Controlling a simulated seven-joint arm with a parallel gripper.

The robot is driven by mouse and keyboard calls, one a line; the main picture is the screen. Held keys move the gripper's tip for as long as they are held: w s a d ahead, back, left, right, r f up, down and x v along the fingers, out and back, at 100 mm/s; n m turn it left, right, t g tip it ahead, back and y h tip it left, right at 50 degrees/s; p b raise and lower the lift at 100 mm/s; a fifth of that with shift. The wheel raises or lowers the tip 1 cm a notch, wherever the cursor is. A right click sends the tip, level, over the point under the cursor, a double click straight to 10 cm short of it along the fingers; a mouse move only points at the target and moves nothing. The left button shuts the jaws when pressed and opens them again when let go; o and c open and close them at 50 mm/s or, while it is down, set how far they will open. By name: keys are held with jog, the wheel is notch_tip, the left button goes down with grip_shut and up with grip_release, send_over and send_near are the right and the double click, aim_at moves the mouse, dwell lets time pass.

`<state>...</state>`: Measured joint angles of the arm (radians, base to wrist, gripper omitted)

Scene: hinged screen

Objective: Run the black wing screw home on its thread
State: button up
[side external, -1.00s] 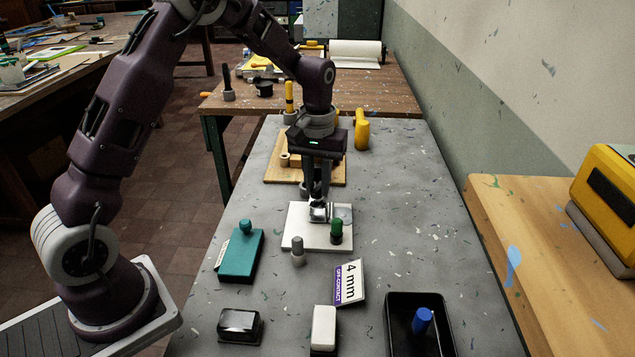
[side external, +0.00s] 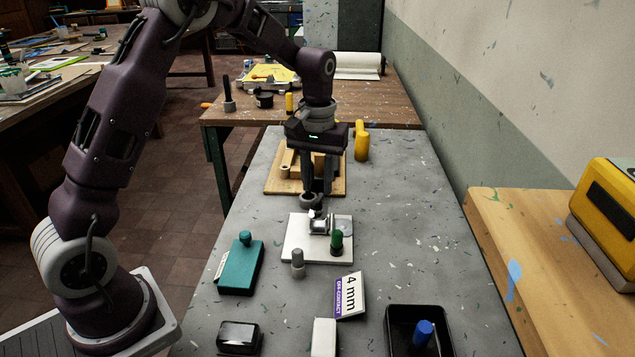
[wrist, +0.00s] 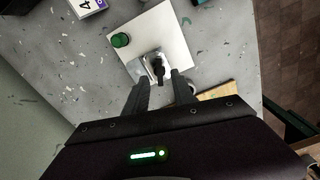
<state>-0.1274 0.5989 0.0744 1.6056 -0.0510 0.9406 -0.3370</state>
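The black wing screw (wrist: 158,70) stands at a metal hinge bracket (wrist: 143,66) on a white plate (wrist: 172,35). In the side view the screw (side external: 316,212) is a small dark shape behind the bracket (side external: 320,225), on the white plate (side external: 296,247). Its thread is hidden, so I cannot tell how deep it sits. My gripper (wrist: 160,79) is open, its two fingers apart with the screw just beyond and between their tips. In the side view my gripper (side external: 317,192) is above and slightly behind the bracket, fingers pointing down. It appears empty.
A green-topped peg (side external: 336,240) stands on the plate's right side. A grey peg (side external: 298,262) stands at its front edge. A teal block (side external: 240,268) is left, a "4 mm" card (side external: 349,295) in front. A wooden board (side external: 275,180) lies behind. The table's right side is clear.

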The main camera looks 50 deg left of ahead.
aim_at(318, 198)
notch_tip(318, 198, up, 3)
jog(key=m, duration=0.3)
jog(key=shift+m, duration=0.5)
notch_tip(318, 198, down, 7)
jog(key=shift+r, duration=0.15)
grip_shut()
jog(key=m, duration=0.8)
jog(key=shift+w+m, duration=0.1)
jog(key=shift+m, duration=0.3)
jog(key=shift+c, duration=0.6)
grip_release()
jog(key=m, duration=0.4)
jog(key=o, duration=0.3)
jog(key=shift+o, duration=0.2)
